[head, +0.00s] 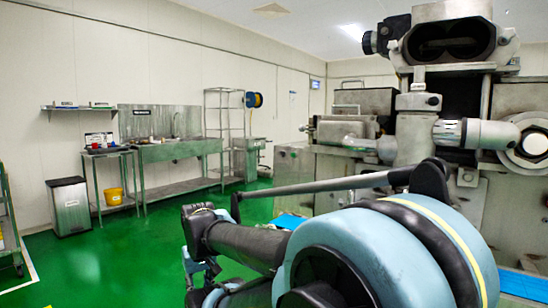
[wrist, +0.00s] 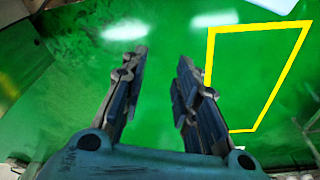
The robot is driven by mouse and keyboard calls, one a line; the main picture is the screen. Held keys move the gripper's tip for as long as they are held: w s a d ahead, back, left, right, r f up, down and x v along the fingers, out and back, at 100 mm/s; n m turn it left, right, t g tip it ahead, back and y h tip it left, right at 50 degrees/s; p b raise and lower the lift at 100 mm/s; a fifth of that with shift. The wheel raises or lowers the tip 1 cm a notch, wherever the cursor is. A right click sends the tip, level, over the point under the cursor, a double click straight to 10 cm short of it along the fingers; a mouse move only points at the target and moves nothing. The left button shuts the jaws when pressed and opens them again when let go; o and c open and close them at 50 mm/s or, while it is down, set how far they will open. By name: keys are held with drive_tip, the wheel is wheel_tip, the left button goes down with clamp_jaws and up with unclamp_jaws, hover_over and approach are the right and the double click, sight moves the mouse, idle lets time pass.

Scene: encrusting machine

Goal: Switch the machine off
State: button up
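The machine (head: 412,135) is a large grey metal body with a hopper-like opening at its top, filling the right side of the head view. Its lower part is partly hidden behind my blue arm. I cannot make out a power switch on it. My gripper (wrist: 158,70) is open in the wrist view, with its two dark fingers apart and nothing between them. It points at the green floor, and the machine is not recognisable in that view.
A steel sink bench (head: 180,150), a small table (head: 109,153) and a bin (head: 68,205) stand along the left wall. The green floor (head: 110,260) between them and my arm is largely clear. A yellow outline (wrist: 257,30) marks the floor in the wrist view.

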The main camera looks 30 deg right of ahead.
drive_tip(key=shift+w, duration=0.1)
drive_tip(key=m+t+h, duration=0.5)
drive_tip(key=m+h, duration=0.1)
drive_tip(key=h, duration=1.1)
approach(282, 154)
drive_tip(key=x, duration=0.4)
drive_tip(key=w+x, duration=0.1)
drive_tip(key=x, duration=0.3)
drive_tip(key=shift+a+r, duration=0.1)
drive_tip(key=shift+a, duration=0.15)
drive_tip(key=shift+c, duration=0.3)
clamp_jaws()
